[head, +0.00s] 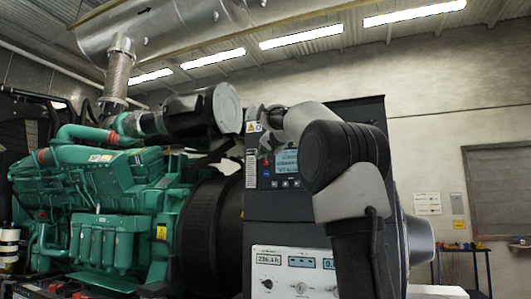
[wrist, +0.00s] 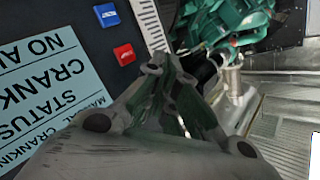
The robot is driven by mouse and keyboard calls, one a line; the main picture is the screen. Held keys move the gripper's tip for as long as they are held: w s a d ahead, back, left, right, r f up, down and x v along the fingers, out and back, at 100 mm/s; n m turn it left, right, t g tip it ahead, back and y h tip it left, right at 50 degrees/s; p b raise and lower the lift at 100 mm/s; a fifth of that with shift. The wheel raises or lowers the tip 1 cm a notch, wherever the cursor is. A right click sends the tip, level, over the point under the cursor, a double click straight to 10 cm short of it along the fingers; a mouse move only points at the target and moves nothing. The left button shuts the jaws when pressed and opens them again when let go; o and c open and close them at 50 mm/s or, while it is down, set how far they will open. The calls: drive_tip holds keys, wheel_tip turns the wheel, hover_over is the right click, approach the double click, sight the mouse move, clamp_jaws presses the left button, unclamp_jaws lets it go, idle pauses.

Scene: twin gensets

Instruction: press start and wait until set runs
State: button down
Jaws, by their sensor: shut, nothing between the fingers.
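The engine control panel (head: 286,198) is on a black cabinet right of a green engine (head: 95,180). Beside the screen are a red button (wrist: 123,54) and a blue button (wrist: 106,15). My gripper (wrist: 165,65) is shut and empty, its tips close to the panel beside the red button. I cannot tell whether they touch anything. In the head view my arm hides part of the panel.
Below the screen is a lower panel (head: 292,262) with meters and knobs. A large exhaust duct (head: 165,30) runs overhead. A table with small items (head: 463,247) stands at the right by the wall.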

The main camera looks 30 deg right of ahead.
drive_tip(key=shift+s+a, duration=0.1)
drive_tip(key=shift+a, duration=0.1)
drive_tip(key=s+a, duration=0.3)
drive_tip(key=a, duration=0.1)
drive_tip(key=shift+s+a, duration=0.35)
idle(0.9)
